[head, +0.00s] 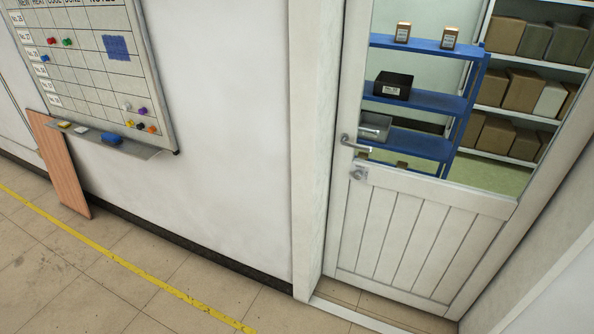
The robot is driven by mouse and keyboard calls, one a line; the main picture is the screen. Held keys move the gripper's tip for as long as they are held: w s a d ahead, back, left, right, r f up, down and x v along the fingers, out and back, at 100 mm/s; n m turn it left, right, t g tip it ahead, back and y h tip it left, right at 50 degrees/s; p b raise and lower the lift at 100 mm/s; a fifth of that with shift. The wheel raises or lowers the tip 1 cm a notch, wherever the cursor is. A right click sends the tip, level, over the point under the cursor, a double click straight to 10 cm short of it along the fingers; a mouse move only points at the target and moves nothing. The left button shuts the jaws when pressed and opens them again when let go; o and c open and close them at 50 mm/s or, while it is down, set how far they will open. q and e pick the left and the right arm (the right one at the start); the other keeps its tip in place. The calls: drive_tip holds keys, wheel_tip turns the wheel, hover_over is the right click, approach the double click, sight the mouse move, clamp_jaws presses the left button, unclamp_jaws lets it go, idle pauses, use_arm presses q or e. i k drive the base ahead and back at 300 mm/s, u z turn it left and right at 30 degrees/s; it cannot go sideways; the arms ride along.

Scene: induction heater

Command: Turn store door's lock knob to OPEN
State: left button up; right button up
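The store door (420,235) is white, with a large window above and a planked panel below. It looks shut in its white frame on the right of the head view. A metal lever handle (354,145) sits at the door's left edge. Just below it is a small round lock knob (357,174) on a plate. The knob is too small for me to read any OPEN marking or its turn position. Neither of my grippers shows in the view.
Through the window I see a blue shelf (425,100) and cardboard boxes (523,90) on white shelving. A whiteboard (95,65) with magnets hangs on the left wall, with a wooden board (62,165) leaning below. The tiled floor (110,270) is clear, crossed by a yellow line (135,278).

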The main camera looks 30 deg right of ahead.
sight(358, 176)
drive_tip(key=u, duration=0.35)
drive_tip(key=i, duration=1.35)
drive_tip(key=z, duration=1.1)
drive_tip(key=i, duration=0.6)
drive_tip(key=z, duration=0.75)
